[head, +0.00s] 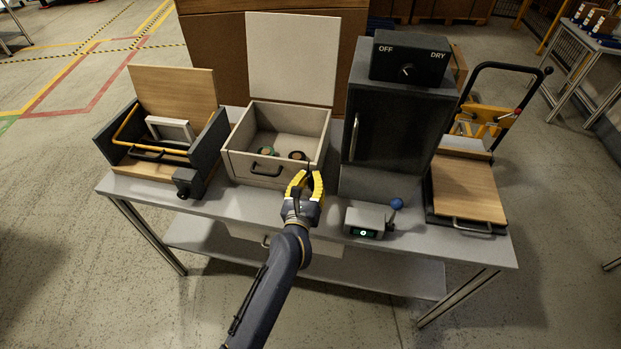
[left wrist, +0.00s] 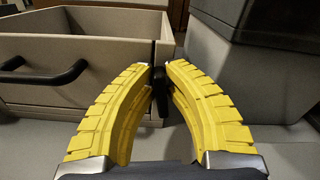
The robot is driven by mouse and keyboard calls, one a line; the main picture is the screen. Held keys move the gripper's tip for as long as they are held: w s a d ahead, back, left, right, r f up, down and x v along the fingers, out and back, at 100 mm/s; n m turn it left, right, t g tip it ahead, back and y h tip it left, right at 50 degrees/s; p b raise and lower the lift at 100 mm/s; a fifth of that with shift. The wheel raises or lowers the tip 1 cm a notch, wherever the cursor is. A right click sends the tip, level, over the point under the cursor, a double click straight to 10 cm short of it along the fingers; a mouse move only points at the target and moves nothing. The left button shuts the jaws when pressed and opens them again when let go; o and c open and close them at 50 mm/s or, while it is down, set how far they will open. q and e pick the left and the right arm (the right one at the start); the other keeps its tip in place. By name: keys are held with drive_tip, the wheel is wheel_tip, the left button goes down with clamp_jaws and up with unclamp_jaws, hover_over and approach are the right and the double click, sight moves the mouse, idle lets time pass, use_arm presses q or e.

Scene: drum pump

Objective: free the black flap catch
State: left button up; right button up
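The black flap catch (left wrist: 160,82) sits at the front right corner of the pale open box (head: 246,164). In the left wrist view it is a small dark upright piece, partly covered by my fingers. My left gripper (head: 310,173) has reached that corner, and its yellow fingers curve in close on both sides of the catch. In the left wrist view the fingertips (left wrist: 159,67) are a narrow gap apart, with the catch filling that gap. The box's pale flap (head: 292,58) stands upright at its back. My right gripper is not in view.
A dark cabinet (head: 393,125) with an OFF/DRY dial box (head: 410,58) stands just right of the catch. A small grey device (head: 366,221) with a blue knob is in front of it. Left is a dark wood-lidded case (head: 120,140). Small round parts lie inside the pale box.

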use_arm(q)
clamp_jaws()
drive_tip(key=shift+d+m, duration=0.15)
drive_tip(key=shift+m, duration=1.05)
drive_tip(key=o, duration=0.6)
unclamp_jaws()
drive_tip(key=shift+s, duration=0.1)
